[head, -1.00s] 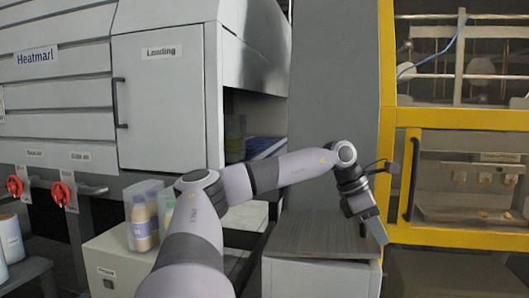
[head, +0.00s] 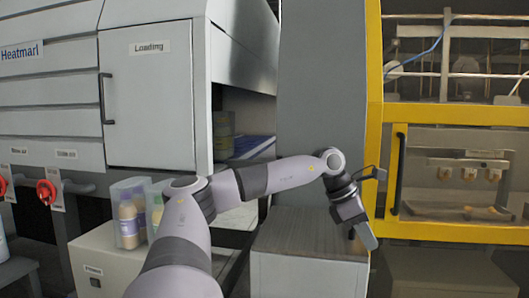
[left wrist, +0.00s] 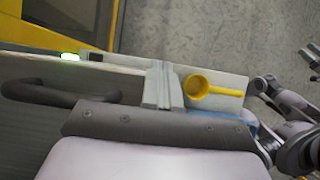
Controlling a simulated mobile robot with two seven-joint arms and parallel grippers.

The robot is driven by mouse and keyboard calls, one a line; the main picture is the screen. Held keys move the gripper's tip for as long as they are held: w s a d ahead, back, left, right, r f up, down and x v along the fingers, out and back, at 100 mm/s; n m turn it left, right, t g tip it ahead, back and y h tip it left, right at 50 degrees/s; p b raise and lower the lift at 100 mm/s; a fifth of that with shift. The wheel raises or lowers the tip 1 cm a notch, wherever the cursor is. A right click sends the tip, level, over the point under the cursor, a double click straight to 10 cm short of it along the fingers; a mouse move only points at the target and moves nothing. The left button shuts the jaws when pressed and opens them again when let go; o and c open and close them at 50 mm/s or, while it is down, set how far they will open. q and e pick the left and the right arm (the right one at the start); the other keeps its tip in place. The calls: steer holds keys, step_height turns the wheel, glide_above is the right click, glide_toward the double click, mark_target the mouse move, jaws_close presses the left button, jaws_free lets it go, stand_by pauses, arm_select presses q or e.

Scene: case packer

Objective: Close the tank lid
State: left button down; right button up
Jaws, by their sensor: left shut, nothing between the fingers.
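My left gripper (head: 367,236) is shut and empty. In the head view it points down and right, in front of the grey column and beside the yellow frame. In the left wrist view its grey fingers (left wrist: 163,85) are together in front of a pale ledge. A yellow round cup with a handle (left wrist: 197,86) shows just right of the fingers; I cannot tell its distance from them. I cannot make out a tank or its lid for certain in either view.
A low cabinet (head: 307,274) with a grey top stands below my left arm. A yellow-framed machine (head: 455,114) with a black handle (head: 398,174) is at right. Clear containers with bottles (head: 129,216) stand on a white box (head: 92,263) at left. Open floor (left wrist: 225,35) shows in the wrist view.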

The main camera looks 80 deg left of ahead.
arm_select(q)
steer(key=shift+s+d+f, duration=0.1)
steer(key=shift+d+f, duration=0.05)
steer(key=shift+f, duration=0.05)
step_height(320, 180, up, 6)
steer(key=p, duration=0.4)
steer(key=shift+r, duration=0.2)
step_height(320, 180, up, 8)
steer(key=p, duration=0.1)
